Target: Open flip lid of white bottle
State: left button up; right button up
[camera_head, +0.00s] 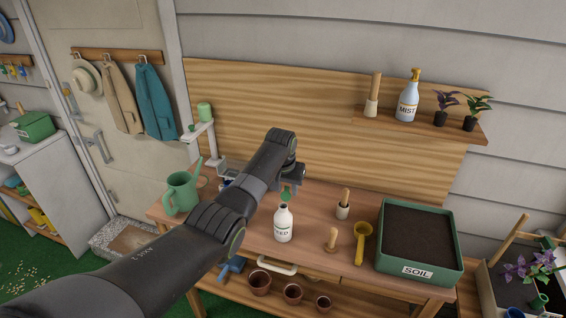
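The white bottle (283,224) with a partly readable label ending in "ED" stands upright on the wooden bench. Its green top (286,194) is small, and I cannot tell whether the flip lid is up or down. My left arm reaches in from the lower left across the bench. Its wrist and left gripper (291,178) are just above and behind the bottle's top. The fingers are too small and hidden to show whether they are open or touch the lid. My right gripper is not in view.
A green watering can (181,192) stands left of the arm. Right of the bottle are a wooden dibber (332,239), a yellow scoop (361,242), a handled tool (343,205) and a green soil tray (418,245). A shelf (425,126) with a mist bottle (408,98) hangs behind.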

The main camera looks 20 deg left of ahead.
pick_arm(q)
jog(key=b+v, duration=0.4)
jog(key=v, duration=1.2)
jog(key=shift+s+f, duration=0.1)
jog(key=shift+f, duration=0.1)
